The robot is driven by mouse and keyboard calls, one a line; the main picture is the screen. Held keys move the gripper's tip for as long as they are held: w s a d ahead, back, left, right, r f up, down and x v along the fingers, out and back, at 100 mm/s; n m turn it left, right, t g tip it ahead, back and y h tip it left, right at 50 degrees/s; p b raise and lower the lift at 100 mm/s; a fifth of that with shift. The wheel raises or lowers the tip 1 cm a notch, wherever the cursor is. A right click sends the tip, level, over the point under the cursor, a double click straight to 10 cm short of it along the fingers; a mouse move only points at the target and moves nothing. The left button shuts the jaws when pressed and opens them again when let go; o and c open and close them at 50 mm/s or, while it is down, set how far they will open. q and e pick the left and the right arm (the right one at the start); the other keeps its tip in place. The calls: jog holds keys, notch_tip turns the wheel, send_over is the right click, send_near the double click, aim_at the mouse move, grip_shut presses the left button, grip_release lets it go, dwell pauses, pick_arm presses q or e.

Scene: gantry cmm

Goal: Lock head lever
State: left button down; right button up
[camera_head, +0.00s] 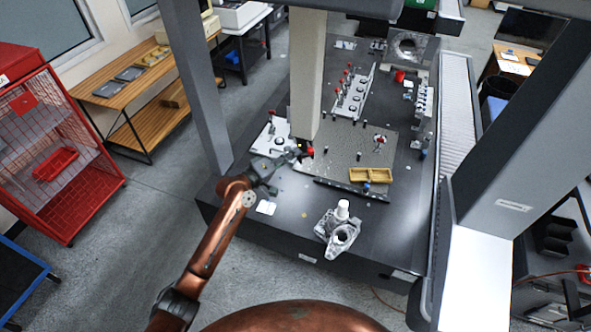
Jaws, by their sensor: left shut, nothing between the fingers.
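The pale vertical column (305,80) of the measuring machine comes down over the dark table. A small red part (310,151), which may be the head lever, shows at the column's lower end. My left gripper (297,153) is shut and empty, right beside the column's foot and just left of the red part. I cannot tell whether the fingertips touch it. The lever's exact shape and position are too small to make out, and the gripper partly covers that area. My right gripper is not in view.
A perforated plate (345,152) carries a yellow tray (371,175). A grey metal casting (337,236) stands at the table's front. A rack with red-tipped probes (353,92) stands behind. Grey gantry posts rise at left (192,85) and right (515,125).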

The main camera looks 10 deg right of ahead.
pick_arm(q)
jog(key=s+a+b, duration=0.1)
jog(key=s, duration=0.8)
jog(key=shift+s+r, duration=0.2)
jog(key=shift+r, duration=0.05)
jog(key=shift+a, duration=0.1)
